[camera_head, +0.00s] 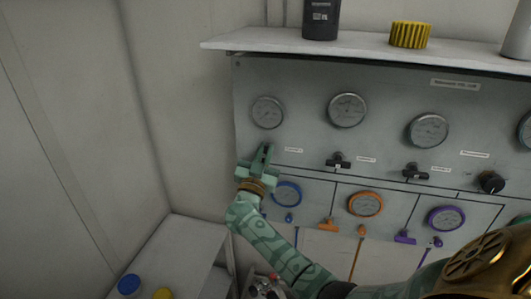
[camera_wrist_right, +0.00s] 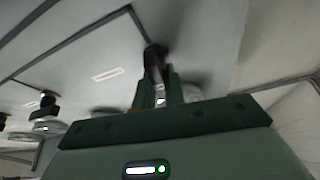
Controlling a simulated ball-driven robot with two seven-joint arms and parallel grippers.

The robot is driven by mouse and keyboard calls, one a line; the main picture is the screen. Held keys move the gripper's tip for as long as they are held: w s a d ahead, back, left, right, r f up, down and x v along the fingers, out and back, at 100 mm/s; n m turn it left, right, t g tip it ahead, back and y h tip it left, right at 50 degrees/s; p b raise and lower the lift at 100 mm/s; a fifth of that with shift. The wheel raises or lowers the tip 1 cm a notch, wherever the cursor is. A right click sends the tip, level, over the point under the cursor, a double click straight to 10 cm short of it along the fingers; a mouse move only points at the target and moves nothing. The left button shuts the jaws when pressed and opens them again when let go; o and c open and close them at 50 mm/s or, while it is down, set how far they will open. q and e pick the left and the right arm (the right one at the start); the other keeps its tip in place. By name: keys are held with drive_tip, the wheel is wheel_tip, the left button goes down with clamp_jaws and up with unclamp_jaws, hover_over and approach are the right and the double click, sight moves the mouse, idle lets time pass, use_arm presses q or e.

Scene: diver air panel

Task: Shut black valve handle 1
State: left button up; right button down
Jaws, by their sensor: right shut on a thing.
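Black valve handle 1 is at the left end of the grey panel (camera_head: 305,85), below the leftmost gauge (camera_head: 267,112). In the head view my right gripper (camera_head: 262,155) covers most of it. In the right wrist view the black handle (camera_wrist_right: 155,60) stands between the two green fingers. My right gripper (camera_wrist_right: 158,92) is shut on this handle, against the panel face. The handle's exact turn angle is hard to tell behind the fingers. My left gripper is not in view.
Below are blue (camera_head: 287,194), orange (camera_head: 365,204) and purple (camera_head: 446,218) gauges. A shelf (camera_head: 270,42) juts out above. Bare wall lies left.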

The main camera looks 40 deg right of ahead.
drive_tip(key=shift+m+g, duration=0.3)
drive_tip(key=shift+m, duration=0.2)
drive_tip(key=m+g+h, duration=0.1)
drive_tip(key=m+g, duration=0.1)
drive_tip(key=m, duration=0.3)
drive_tip(key=shift+f+b, duration=0.15)
drive_tip(key=shift+b, duration=0.2)
drive_tip(key=m+g, duration=0.1)
drive_tip(key=m, duration=0.1)
drive_tip(key=m+g, duration=0.1)
drive_tip(key=m, duration=0.2)
drive_tip(key=shift+s+f+g, duration=0.1)
drive_tip(key=shift+s+g, duration=0.05)
drive_tip(key=shift+g, duration=0.25)
drive_tip(key=m+g, duration=0.1)
drive_tip(key=m, duration=0.3)
drive_tip(key=shift+d+y, duration=0.1)
drive_tip(key=shift+y, duration=0.3)
drive_tip(key=shift+f+m+g+y, duration=0.1)
drive_tip(key=shift+m+g+y, duration=0.25)
drive_tip(key=shift+m, duration=0.8)
drive_tip(key=shift+f+m+g+y, duration=0.1)
drive_tip(key=shift+m+g+y, duration=0.2)
drive_tip(key=shift+m, duration=0.85)
drive_tip(key=c, duration=1.5)
unclamp_jaws()
